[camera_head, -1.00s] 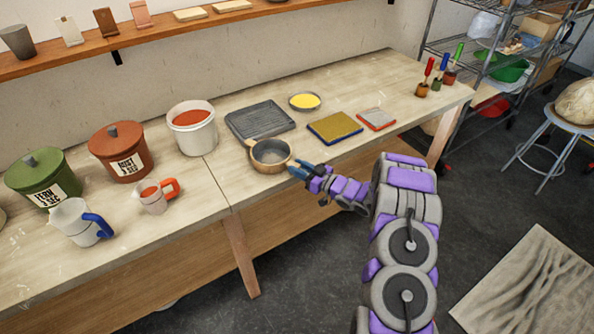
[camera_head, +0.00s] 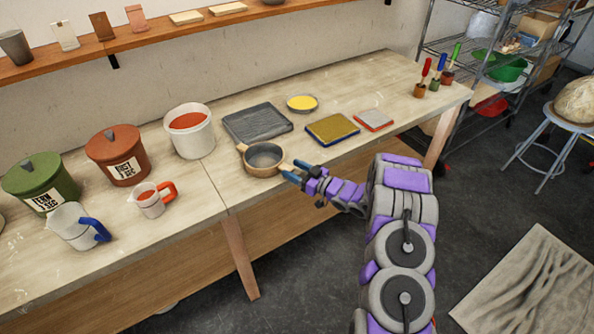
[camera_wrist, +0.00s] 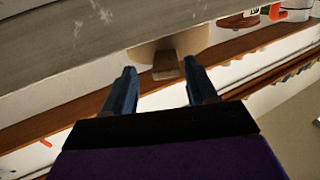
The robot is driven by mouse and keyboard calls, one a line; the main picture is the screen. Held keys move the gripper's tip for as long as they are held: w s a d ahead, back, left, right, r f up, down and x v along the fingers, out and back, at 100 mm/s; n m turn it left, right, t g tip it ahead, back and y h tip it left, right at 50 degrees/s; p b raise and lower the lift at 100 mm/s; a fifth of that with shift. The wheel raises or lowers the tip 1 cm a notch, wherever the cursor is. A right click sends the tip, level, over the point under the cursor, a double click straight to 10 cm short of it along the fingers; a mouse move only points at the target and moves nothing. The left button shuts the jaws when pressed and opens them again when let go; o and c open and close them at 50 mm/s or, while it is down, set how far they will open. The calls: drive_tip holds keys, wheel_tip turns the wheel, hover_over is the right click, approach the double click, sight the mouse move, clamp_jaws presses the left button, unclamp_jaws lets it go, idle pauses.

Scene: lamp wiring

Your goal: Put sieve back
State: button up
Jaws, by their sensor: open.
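The round bowl-like thing with a tan rim and grey inside, which I take for the sieve (camera_head: 264,158), stands upright on the table near its front edge. A short tan lug shows on its upper left side. My gripper (camera_head: 294,171) is at its right side, low by the table edge, with its blue fingers apart. In the wrist view, part of the sieve's tan wall (camera_wrist: 150,50) lies past the fingertips, and a short brown tab (camera_wrist: 166,66) shows between the open fingers (camera_wrist: 160,70). The fingers do not appear to grip it.
A dark grey slab (camera_head: 257,123) lies behind the sieve. A yellow dish (camera_head: 302,103), a blue-framed panel (camera_head: 332,129) and a red-edged panel (camera_head: 374,120) are to the right. A white bucket (camera_head: 190,131) stands left, with a jug (camera_head: 151,201) further left.

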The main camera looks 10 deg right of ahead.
drive_tip(key=shift+s+a, duration=0.15)
drive_tip(key=shift+s, duration=0.15)
drive_tip(key=p+v, duration=0.2)
drive_tip(key=v, duration=0.9)
drive_tip(key=w+d+r+m+g+h, duration=0.1)
drive_tip(key=w+d+r+g+h, duration=0.1)
drive_tip(key=w+d+r+h, duration=0.45)
drive_tip(key=s+a+r+m+g+h, duration=0.1)
drive_tip(key=s+r+m+g+h, duration=0.35)
drive_tip(key=s+r+h, duration=0.65)
drive_tip(key=s+a+r+g+y, duration=0.1)
drive_tip(key=s+a, duration=0.5)
drive_tip(key=s, duration=0.7)
drive_tip(key=s+a+r+m+g+y, duration=0.1)
drive_tip(key=s+a+g, duration=0.4)
drive_tip(key=s, duration=0.8)
drive_tip(key=s+a+r+m+g+y, duration=0.1)
drive_tip(key=s+a, duration=0.5)
drive_tip(key=s, duration=0.7)
drive_tip(key=r+g+y, duration=0.1)
drive_tip(key=g+y, duration=0.1)
drive_tip(key=y, duration=0.1)
drive_tip(key=shift+s+a+r, duration=0.35)
drive_tip(key=shift+s+a, duration=0.05)
